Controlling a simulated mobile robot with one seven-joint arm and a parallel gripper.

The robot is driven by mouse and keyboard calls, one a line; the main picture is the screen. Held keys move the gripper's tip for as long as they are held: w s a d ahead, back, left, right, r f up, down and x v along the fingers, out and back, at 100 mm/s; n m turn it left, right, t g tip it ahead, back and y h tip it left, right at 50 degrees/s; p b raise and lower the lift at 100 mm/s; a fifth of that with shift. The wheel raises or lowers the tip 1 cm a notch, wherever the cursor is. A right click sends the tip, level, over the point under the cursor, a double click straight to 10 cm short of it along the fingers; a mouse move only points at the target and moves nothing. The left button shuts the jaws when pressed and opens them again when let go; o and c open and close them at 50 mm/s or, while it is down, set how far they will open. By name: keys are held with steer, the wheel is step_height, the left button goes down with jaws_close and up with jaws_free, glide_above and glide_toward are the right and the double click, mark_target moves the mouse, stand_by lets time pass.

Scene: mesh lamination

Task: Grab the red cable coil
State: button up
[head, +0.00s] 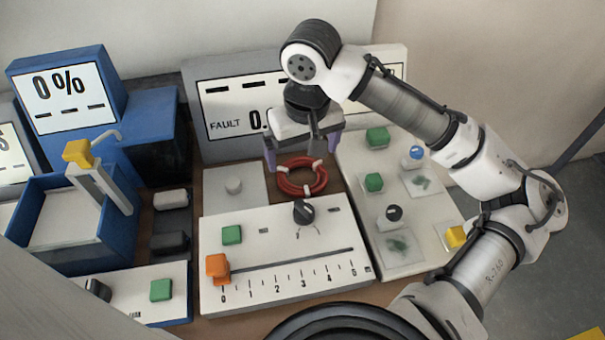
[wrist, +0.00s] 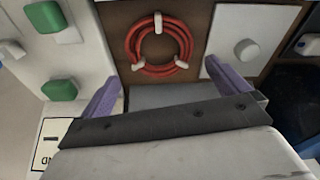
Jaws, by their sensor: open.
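The red cable coil (head: 301,188) is a ring of several red loops bound with white ties. It lies flat on a brown surface behind the panel with the slider. My gripper (head: 304,157) is above and slightly behind the coil, with its purple fingers spread apart and nothing between them. In the wrist view the coil (wrist: 159,45) lies beyond the fingertips, near the top middle, and the gripper (wrist: 160,80) shows one finger on each side. The coil appears apart from both fingers. Its whole ring shows in the wrist view.
A white panel (head: 290,266) with an orange slider (head: 217,267) and black knob (head: 303,211) stands in front of the coil. A panel with green buttons (head: 374,182) is at right. A grey plate with a white button (head: 233,186) is at left. A FAULT display (head: 228,107) stands behind.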

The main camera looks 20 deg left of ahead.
mark_target(302, 178)
steer(key=shift+f, duration=2.75)
steer(key=c, duration=0.7)
steer(key=shift+r, duration=0.1)
